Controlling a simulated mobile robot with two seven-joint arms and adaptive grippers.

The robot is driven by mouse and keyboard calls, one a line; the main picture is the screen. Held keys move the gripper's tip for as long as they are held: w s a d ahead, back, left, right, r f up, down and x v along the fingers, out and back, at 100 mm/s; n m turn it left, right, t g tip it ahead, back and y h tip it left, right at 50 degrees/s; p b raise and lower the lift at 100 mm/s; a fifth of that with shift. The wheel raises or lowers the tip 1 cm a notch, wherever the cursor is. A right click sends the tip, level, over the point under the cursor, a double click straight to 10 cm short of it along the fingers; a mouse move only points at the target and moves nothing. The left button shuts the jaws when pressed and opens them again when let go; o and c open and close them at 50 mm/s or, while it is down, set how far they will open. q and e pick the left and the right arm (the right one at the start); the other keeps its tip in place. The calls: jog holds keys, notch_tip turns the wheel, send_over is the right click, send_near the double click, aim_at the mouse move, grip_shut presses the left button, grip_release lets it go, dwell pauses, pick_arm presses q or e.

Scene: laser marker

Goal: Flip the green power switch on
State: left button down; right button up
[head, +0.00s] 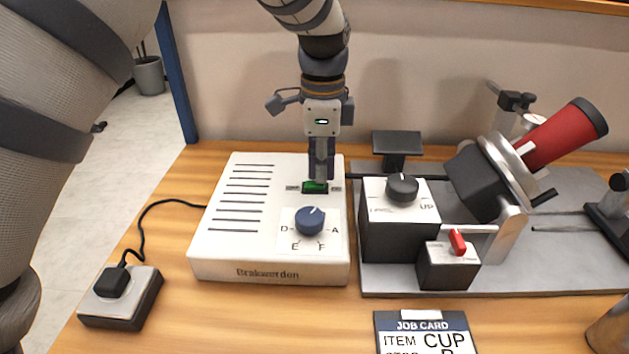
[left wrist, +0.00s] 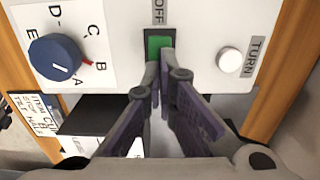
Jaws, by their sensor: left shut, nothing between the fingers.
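The green power switch (head: 315,187) sits in a dark frame on top of the white Brakwerden box (head: 215,245). It also shows in the left wrist view (left wrist: 158,44), with an OFF label beside one end. My left gripper (head: 320,178) points down over the switch, shut and empty. In the left wrist view its fingertips (left wrist: 161,76) meet at the switch's lower edge and hide part of it. I cannot tell whether they touch it. The right gripper is not in view.
A blue dial (head: 310,220) stands in front of the switch. To the right are a box with a black knob (head: 402,187), a small box with a red lever (head: 457,242), and a red cylinder (head: 565,132). A power block (head: 122,299) and job card (head: 425,333) lie in front.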

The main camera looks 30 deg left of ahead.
pick_arm(q)
jog(key=shift+f, duration=0.5)
jog(key=shift+r+p, duration=0.55)
jog(key=shift+r, duration=3.05)
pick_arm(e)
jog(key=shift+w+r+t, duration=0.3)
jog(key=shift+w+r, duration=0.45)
pick_arm(q)
jog(key=shift+f, duration=0.1)
